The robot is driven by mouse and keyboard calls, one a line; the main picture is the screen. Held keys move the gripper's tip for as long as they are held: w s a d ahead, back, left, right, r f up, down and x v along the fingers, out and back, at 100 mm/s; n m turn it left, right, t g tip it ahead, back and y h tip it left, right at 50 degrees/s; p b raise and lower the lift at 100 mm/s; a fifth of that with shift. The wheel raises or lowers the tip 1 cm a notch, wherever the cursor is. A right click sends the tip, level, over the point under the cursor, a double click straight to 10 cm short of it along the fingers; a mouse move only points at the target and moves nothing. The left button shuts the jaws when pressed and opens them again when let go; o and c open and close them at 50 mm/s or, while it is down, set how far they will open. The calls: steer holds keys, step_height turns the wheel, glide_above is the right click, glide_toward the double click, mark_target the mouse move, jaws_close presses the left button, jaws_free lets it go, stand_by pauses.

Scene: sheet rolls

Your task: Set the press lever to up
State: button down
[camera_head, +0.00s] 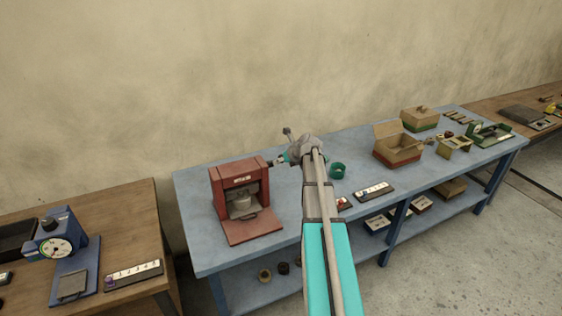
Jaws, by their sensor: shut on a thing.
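The red press (238,180) stands on the left part of the blue table, its front open with a grey round piece inside and a red plate in front. My arm reaches from the bottom of the view to the press's right side. My gripper (273,163) is small in view at the upper right side of the press, shut on what appears to be the press lever. The lever is mostly hidden by the fingers, so its exact angle cannot be told.
On the blue table (200,235), a green ring (337,170) and a numbered strip (374,191) lie right of my arm. An open cardboard box (397,150) stands farther right. A blue dial device (60,245) is on the left wooden table. The wall is close behind.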

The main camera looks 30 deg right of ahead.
steer(key=shift+w+a+r, duration=0.1)
steer(key=shift+w+r, duration=0.25)
steer(key=shift+p, duration=0.3)
steer(key=shift+c, duration=1.5)
jaws_free()
steer(key=shift+r, duration=0.1)
steer(key=shift+s, duration=0.15)
